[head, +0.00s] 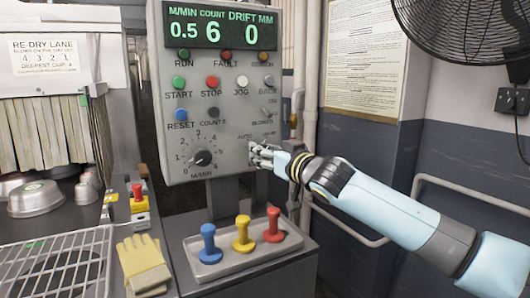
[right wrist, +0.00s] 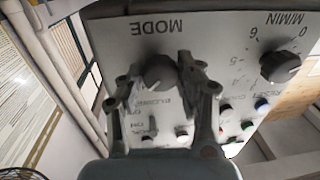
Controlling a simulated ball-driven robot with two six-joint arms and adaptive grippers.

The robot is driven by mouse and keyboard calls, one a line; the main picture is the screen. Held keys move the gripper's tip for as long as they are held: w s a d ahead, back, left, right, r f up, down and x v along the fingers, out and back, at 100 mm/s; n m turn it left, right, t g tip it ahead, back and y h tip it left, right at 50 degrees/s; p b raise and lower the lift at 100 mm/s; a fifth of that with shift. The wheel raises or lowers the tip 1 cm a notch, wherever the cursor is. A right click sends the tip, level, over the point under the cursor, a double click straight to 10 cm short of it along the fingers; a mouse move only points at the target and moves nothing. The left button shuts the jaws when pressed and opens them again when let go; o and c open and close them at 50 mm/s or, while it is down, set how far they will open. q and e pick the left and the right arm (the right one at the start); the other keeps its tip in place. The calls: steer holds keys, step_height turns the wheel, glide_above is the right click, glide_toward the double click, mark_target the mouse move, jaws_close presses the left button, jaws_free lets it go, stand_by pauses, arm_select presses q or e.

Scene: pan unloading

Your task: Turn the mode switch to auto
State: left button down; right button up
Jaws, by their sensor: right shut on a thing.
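The mode switch is a dark round knob (right wrist: 157,70) under the word MODE on the grey control panel (head: 215,120); the right wrist view shows it upside down. My right gripper (head: 262,155) is at the panel's lower right. In the right wrist view its two fingers (right wrist: 163,82) are closed in on either side of the knob. The knob's pointer direction cannot be told. In the head view my gripper hides the knob, with an AUTO label just above left of it. My left gripper is not in view.
The speed dial (head: 201,158) is left of my gripper, with buttons above. Blue (head: 208,243), yellow (head: 243,233) and red (head: 273,225) handles stand on a tray below. A wire rack (head: 60,265), yellow glove (head: 143,264) and metal pans (head: 36,198) are at left. A fan (head: 465,30) hangs upper right.

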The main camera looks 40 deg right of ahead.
steer(key=n+p, duration=0.4)
steer(key=n, duration=0.1)
steer(key=n+g+h+p, duration=0.1)
steer(key=n+p, duration=0.2)
steer(key=n, duration=0.3)
steer(key=n+p, duration=0.4)
steer(key=n, duration=0.1)
steer(key=shift+a+f+n+g+h+p, duration=0.15)
steer(key=shift+a+n+g+h+p, duration=0.05)
steer(key=shift+n+g+h+p, duration=0.1)
stand_by(0.3)
stand_by(0.4)
steer(key=o, duration=1.1)
